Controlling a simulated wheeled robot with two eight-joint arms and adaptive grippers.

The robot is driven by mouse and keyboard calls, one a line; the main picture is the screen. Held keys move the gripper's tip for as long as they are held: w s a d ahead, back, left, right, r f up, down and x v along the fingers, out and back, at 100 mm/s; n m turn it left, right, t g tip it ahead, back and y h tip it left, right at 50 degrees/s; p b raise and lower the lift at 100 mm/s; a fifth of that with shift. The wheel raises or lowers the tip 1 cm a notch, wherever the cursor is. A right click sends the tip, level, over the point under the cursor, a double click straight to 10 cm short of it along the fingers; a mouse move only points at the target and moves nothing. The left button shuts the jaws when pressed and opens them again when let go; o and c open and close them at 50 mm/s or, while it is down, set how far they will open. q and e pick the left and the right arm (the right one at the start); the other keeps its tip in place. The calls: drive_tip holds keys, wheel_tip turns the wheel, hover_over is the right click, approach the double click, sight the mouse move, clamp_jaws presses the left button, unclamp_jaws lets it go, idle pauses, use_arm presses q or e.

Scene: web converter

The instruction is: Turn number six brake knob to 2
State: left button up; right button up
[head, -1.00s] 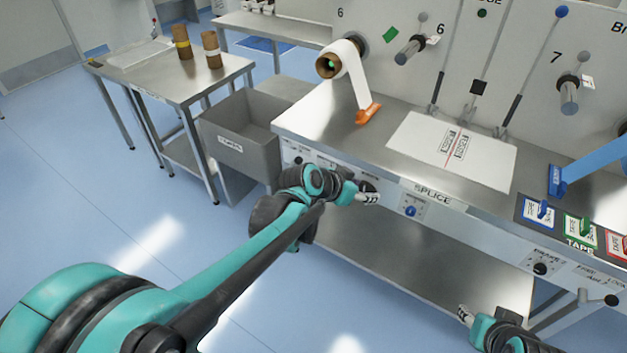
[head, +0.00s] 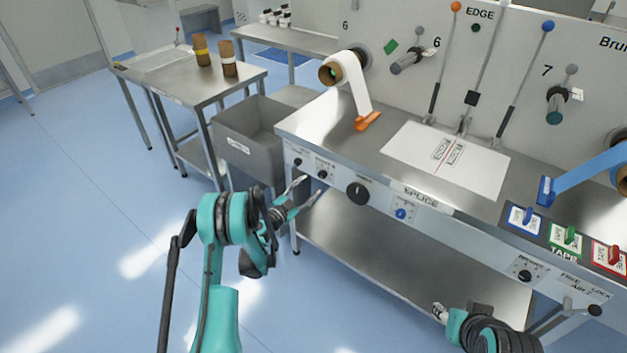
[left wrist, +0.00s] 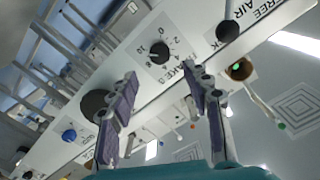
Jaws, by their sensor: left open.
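The number six brake knob (left wrist: 158,52) is small and black, on a white numbered dial plate in the left wrist view. I cannot read its setting surely. In the head view it shows on the bench's front panel (head: 322,174). My left gripper (left wrist: 162,76) is open and empty. Its purple-padded fingers point at the panel, with the knob seen between and beyond the tips, apparently apart from them. In the head view the left gripper (head: 311,188) is just below and left of the knob. My right gripper (head: 440,312) shows at the bottom right; its opening is unclear.
A free air/lock knob (head: 298,162) sits left of the brake knob, a large black knob (head: 358,193) right of it. A blue button (head: 401,213) is further right. A grey bin (head: 245,150) stands left of the bench. Floor in front is clear.

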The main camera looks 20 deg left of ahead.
sight(321, 176)
use_arm(q)
drive_tip(key=b+x, duration=0.1)
drive_tip(key=x, duration=0.2)
drive_tip(key=b+x, duration=0.1)
drive_tip(key=x, duration=0.2)
drive_tip(key=shift+w+f, duration=0.2)
drive_tip(key=shift+w, duration=0.15)
drive_tip(key=shift+w+d+r, duration=0.1)
drive_tip(key=shift+w+d, duration=0.1)
drive_tip(key=shift+w, duration=0.3)
drive_tip(key=shift+c, duration=0.4)
clamp_jaws()
